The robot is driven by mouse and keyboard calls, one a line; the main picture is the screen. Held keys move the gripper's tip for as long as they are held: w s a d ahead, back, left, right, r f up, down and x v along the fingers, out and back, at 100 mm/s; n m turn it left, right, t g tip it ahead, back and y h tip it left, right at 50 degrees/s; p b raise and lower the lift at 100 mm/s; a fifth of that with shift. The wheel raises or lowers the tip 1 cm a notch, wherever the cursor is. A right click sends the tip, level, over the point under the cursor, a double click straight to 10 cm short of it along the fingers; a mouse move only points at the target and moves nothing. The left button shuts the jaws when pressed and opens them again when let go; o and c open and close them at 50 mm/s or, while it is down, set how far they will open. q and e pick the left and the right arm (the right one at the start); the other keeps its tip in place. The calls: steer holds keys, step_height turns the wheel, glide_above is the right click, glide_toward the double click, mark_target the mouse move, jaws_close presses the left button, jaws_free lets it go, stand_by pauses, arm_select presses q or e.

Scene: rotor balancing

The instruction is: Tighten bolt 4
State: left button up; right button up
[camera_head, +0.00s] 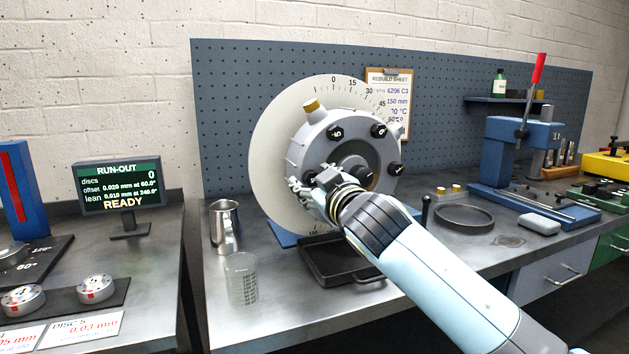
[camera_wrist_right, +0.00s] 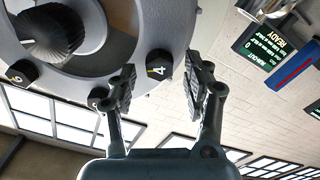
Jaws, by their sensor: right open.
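The grey rotor housing (camera_head: 303,150) stands on the bench in front of a pale round dial (camera_head: 268,130), with several black knob-headed bolts around its face. My right gripper (camera_head: 312,190) is at the lower left of the housing, its arm crossing from the lower right and hiding part of the face. In the right wrist view, bolt 4 (camera_wrist_right: 159,63) is a black head with a yellow 4. The open right gripper (camera_wrist_right: 160,78) has one finger on each side of it; contact cannot be told. My left gripper is not in view.
A black tray (camera_head: 322,272) lies below the rotor. A metal jug (camera_head: 224,222) and a glass beaker (camera_head: 241,280) stand to its left. A run-out screen (camera_head: 119,187) reads READY. A dark ring (camera_head: 464,217) and a blue press (camera_head: 510,150) are at the right.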

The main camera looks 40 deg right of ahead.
steer(key=v, duration=1.1)
steer(key=shift+s, duration=0.35)
steer(key=shift+f, duration=0.1)
